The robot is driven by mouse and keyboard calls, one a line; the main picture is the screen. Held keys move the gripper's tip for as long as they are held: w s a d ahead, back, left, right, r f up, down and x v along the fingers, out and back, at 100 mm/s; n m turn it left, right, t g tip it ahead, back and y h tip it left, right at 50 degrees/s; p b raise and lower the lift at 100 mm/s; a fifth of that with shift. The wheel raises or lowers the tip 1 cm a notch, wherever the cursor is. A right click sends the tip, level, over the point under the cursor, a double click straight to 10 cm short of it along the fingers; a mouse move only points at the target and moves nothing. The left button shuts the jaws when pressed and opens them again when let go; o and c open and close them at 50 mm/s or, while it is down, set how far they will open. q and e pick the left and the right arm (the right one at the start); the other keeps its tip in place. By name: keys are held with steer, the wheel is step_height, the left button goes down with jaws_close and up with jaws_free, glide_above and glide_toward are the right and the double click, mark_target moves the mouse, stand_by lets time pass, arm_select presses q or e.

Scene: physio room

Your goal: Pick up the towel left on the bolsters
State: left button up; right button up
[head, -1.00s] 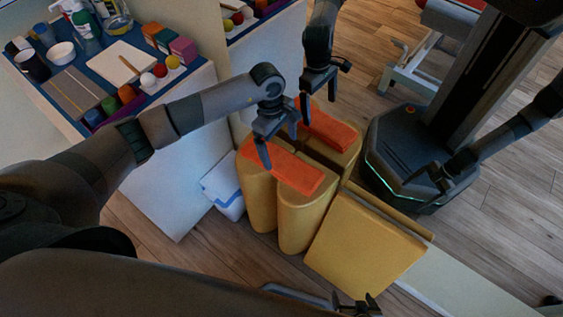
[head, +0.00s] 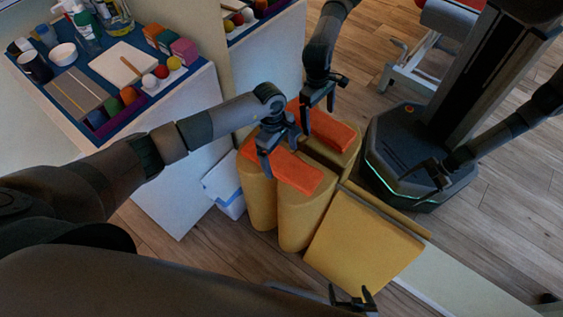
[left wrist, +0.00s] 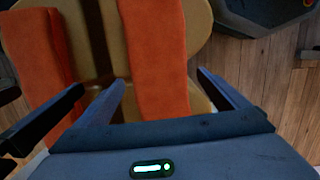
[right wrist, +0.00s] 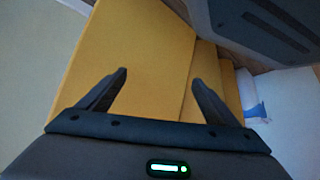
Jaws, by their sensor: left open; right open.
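An orange towel (head: 298,176) lies as a flat folded strip across the tops of the upright yellow bolsters (head: 299,222). My left gripper (head: 279,152) is open and empty just over the towel's left end in the head view. In the left wrist view the towel (left wrist: 155,60) runs between the open fingers (left wrist: 160,95); I cannot tell whether they touch it. My right gripper (head: 353,300) is open and empty, away from the towel, at the bottom of the head view. In the right wrist view its fingers (right wrist: 160,85) face a yellow padded block (right wrist: 130,55).
A mirror behind the bolsters reflects the towel (head: 328,128), my gripper and my base (head: 410,150). The yellow padded block (head: 362,243) leans beside the bolsters. A white-and-blue box (head: 226,188) stands on the floor. A white cabinet with a cluttered blue top (head: 180,190) is left.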

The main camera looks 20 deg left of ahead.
mark_target(283, 160)
arm_select(q)
steer(key=c, duration=1.2)
steer(key=shift+r, duration=0.15)
steer(key=shift+c, duration=0.2)
steer(key=shift+r, duration=0.25)
step_height(283, 160, up, 3)
steer(key=shift+w+r+b, duration=0.1)
steer(key=shift+b, duration=0.55)
steer(key=s+d+r+b, duration=0.2)
steer(key=s+d+r, duration=0.4)
steer(key=d, duration=0.3)
steer(key=shift+s+d+r, duration=0.35)
steer(key=shift+r, duration=0.2)
arm_select(e)
steer(key=s+d+f+g, duration=0.1)
steer(key=s+d+f+g+h, duration=0.1)
steer(key=d+f, duration=0.1)
steer(key=shift+s+d+g, duration=0.1)
steer(key=shift+s+g, duration=0.05)
steer(key=shift+g, duration=0.15)
